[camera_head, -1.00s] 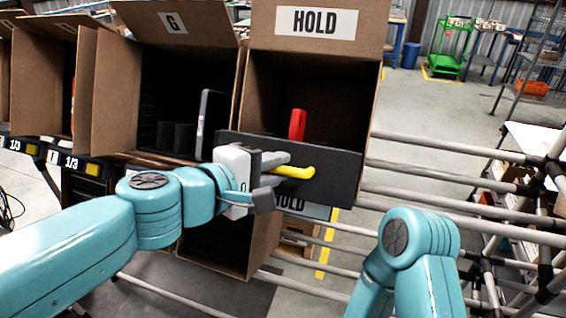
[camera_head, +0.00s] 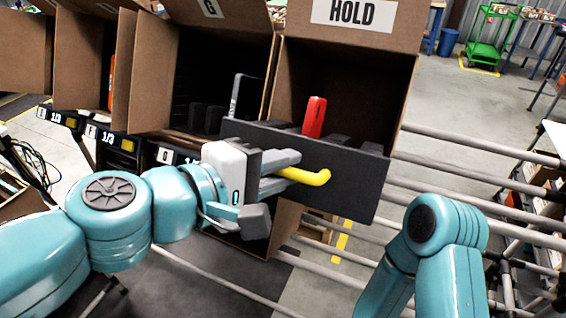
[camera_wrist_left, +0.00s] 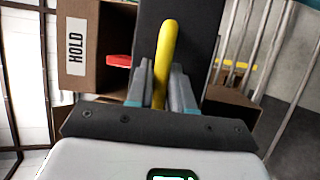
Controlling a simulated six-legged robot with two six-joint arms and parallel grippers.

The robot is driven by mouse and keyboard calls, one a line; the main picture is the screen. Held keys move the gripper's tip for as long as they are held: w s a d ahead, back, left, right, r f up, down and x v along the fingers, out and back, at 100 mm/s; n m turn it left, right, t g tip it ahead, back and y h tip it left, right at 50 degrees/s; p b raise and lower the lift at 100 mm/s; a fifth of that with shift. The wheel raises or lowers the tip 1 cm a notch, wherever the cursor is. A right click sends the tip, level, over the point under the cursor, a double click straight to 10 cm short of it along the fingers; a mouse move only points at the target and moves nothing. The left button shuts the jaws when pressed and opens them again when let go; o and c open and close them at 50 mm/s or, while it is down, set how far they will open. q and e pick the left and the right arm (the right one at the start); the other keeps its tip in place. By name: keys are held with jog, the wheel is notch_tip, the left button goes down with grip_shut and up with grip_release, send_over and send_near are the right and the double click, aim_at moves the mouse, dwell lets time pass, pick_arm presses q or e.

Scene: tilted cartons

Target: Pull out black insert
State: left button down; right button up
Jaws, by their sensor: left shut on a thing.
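The black insert (camera_head: 350,184) is a dark panel with a yellow handle (camera_head: 318,177) on its front. It stands tilted across the front of the carton labelled HOLD (camera_head: 402,68). My left gripper (camera_head: 290,172) is shut on the yellow handle. In the left wrist view the fingers (camera_wrist_left: 161,85) flank the handle (camera_wrist_left: 166,50), with the dark panel (camera_wrist_left: 192,30) behind it. A red item (camera_head: 314,117) stands up behind the panel, and it also shows in the left wrist view (camera_wrist_left: 119,60). My right arm shows at the lower right, but its gripper is out of view.
The carton labelled G (camera_head: 150,60) stands open to the left, with dark contents and a grey upright item (camera_head: 240,98). Pale rails (camera_head: 480,148) run along the right. Clear floor lies beyond them, with a green cart (camera_head: 488,38) far off.

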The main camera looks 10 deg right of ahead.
pick_arm(q)
jog(key=c, duration=1.1)
grip_release()
jog(key=shift+s+a, duration=0.1)
jog(key=shift+s, duration=0.05)
jog(key=v, duration=1.6)
jog(key=shift+p, duration=0.35)
jog(key=shift+a+r, duration=0.1)
